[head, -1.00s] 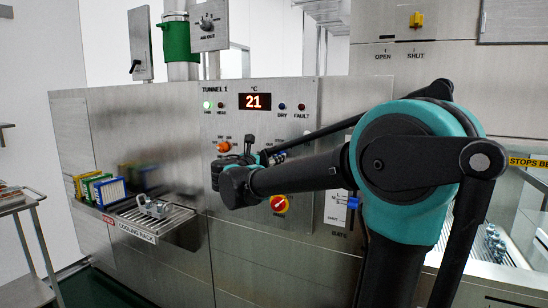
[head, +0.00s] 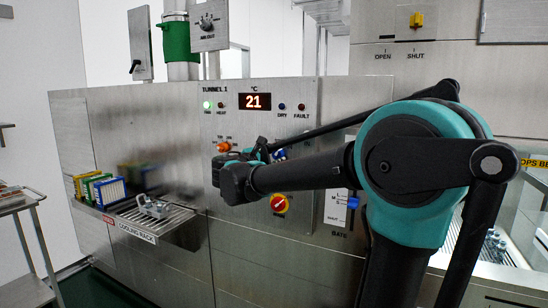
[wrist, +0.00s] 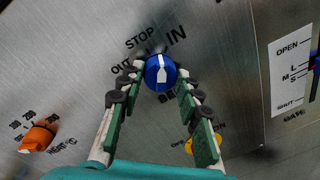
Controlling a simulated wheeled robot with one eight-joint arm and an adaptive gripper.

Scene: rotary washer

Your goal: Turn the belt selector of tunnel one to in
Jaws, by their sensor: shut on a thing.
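The belt selector (wrist: 160,73) is a round blue knob with a white pointer on the steel panel. Above it in the wrist view are the words OUT, STOP and IN, running from left to right. The pointer stands nearly straight up in that view, between STOP and IN. My gripper (wrist: 160,82) is shut on the knob, with one green-padded finger on each side. In the head view my gripper (head: 250,165) is at the tunnel one panel, and a bit of the blue knob (head: 281,154) shows beside it.
An orange heat knob (wrist: 38,138) lies to the left and a gate slider plate (wrist: 291,72) to the right. A yellow and red switch (head: 279,203) is below, partly hidden by a finger in the wrist view. A cooling rack (head: 185,222) juts out at lower left.

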